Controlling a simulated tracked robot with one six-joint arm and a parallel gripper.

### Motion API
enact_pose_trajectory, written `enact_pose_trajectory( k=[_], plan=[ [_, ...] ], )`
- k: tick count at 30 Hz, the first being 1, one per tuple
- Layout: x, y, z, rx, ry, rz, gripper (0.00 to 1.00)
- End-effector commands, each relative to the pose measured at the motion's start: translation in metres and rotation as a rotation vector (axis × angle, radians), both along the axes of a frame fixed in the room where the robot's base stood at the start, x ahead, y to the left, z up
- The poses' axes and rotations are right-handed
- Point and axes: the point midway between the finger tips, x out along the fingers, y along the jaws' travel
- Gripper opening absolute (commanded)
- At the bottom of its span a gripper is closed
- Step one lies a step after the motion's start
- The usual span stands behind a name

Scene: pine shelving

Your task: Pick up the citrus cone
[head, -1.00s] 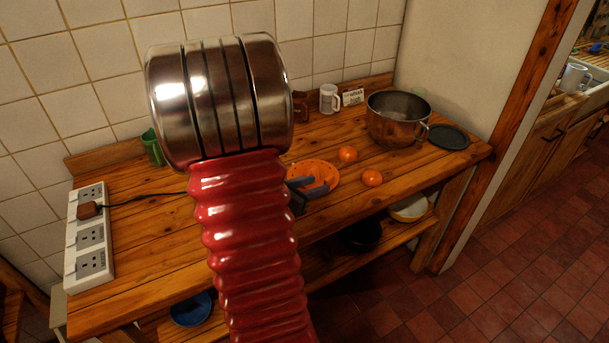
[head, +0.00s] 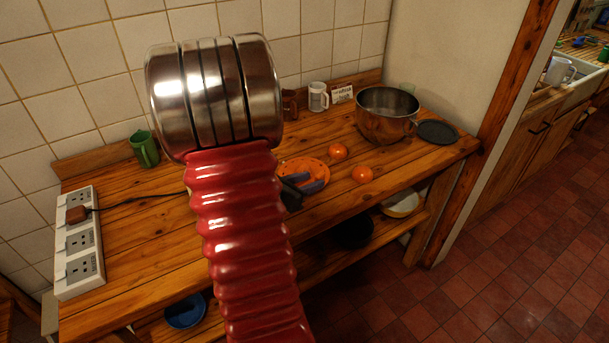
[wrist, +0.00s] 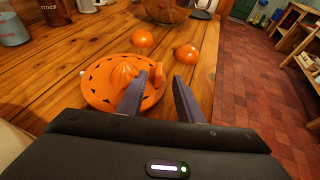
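In the wrist view, a ribbed orange citrus cone (wrist: 123,73) stands on an orange dish (wrist: 97,91) with dark slots around its rim. A smaller orange piece (wrist: 158,75) stands beside it at the dish's right edge. My gripper (wrist: 158,77) is open, its two grey-purple fingers apart. The left finger reaches over the dish and hides part of it; the right finger is beyond its right edge. I cannot tell whether a finger touches anything. In the head view, my gripper (head: 306,184) is at the orange dish (head: 300,164), and my red arm hides part of it.
Two oranges (head: 338,151) (head: 362,174) lie just beyond the dish. A metal pot (head: 386,125), a white mug (head: 318,97) and a dark lid (head: 438,132) stand farther back. A power strip (head: 78,240) and green mug (head: 145,149) are at left. Bare wood lies in front.

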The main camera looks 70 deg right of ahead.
Motion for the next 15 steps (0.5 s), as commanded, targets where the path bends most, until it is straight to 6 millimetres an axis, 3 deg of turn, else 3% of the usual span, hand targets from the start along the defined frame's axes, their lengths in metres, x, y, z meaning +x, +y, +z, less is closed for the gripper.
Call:
enact_pose_trajectory(
  k=[15],
  plan=[
    [-0.015, -0.044, -0.018, 0.0, 0.0, 0.0, 0.33]
  ],
)
